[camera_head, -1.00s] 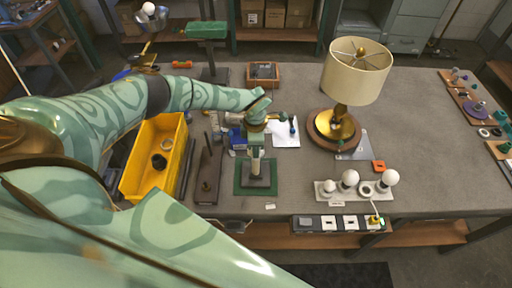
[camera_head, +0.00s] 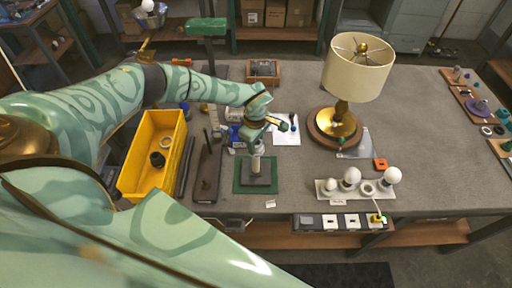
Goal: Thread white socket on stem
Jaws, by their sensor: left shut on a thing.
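My left gripper (camera_head: 257,143) points down over the green mat (camera_head: 243,188) in the middle of the table. It is shut on the small white socket (camera_head: 258,149), which its fingers partly hide. The stem (camera_head: 256,164) stands upright on a dark grey block on the mat, directly below the socket. The socket is at the stem's top; I cannot tell whether its thread is engaged. My right gripper is not in view.
A yellow bin (camera_head: 133,163) stands left, beside a dark board with a rod (camera_head: 207,172). A brass lamp with a cream shade (camera_head: 357,72) stands right. A white strip with bulbs (camera_head: 345,196) lies at the front right.

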